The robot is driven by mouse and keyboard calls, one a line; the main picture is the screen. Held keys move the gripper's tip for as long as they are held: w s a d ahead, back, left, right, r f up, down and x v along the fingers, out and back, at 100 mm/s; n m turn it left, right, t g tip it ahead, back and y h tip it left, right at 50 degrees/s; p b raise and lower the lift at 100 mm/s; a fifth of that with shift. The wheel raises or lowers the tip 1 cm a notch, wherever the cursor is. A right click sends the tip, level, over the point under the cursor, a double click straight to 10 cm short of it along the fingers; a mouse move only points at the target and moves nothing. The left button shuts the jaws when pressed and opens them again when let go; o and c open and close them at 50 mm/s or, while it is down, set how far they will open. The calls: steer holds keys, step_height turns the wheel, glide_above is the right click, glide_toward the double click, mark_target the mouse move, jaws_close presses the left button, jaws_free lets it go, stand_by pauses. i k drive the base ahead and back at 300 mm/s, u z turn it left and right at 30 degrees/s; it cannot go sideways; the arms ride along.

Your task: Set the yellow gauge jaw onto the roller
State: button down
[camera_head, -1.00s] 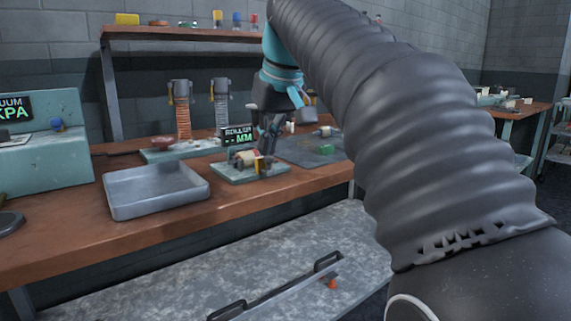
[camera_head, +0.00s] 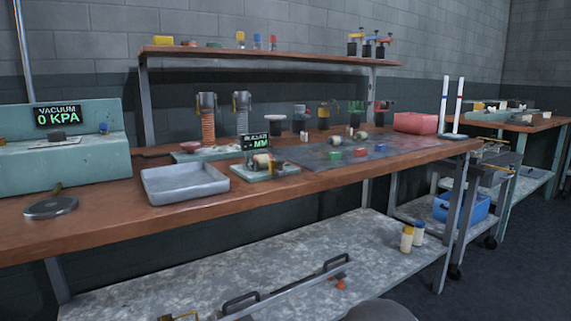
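The roller (camera_head: 262,161) is a small cream and brown cylinder lying on a pale green plate (camera_head: 245,178) on the workbench. A small display (camera_head: 255,142) stands just behind it and shows green letters ending in MM. Small yellowish and metal parts show at the roller's right end, but they are too small to tell whether one is the yellow gauge jaw or whether it rests on the roller. My gripper and arm are not in view.
A grey tray (camera_head: 184,184) sits left of the roller plate. A dark mat (camera_head: 352,152) with red, green and blue blocks lies to its right. Coil stands (camera_head: 207,118) are behind. A shelf (camera_head: 270,52) overhangs the back; bare wood (camera_head: 120,210) runs along the front.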

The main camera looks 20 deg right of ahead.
mark_target(277, 166)
steer(key=z, duration=1.85)
steer(key=k, duration=0.95)
steer(key=u, duration=1.25)
steer(key=i, duration=0.5)
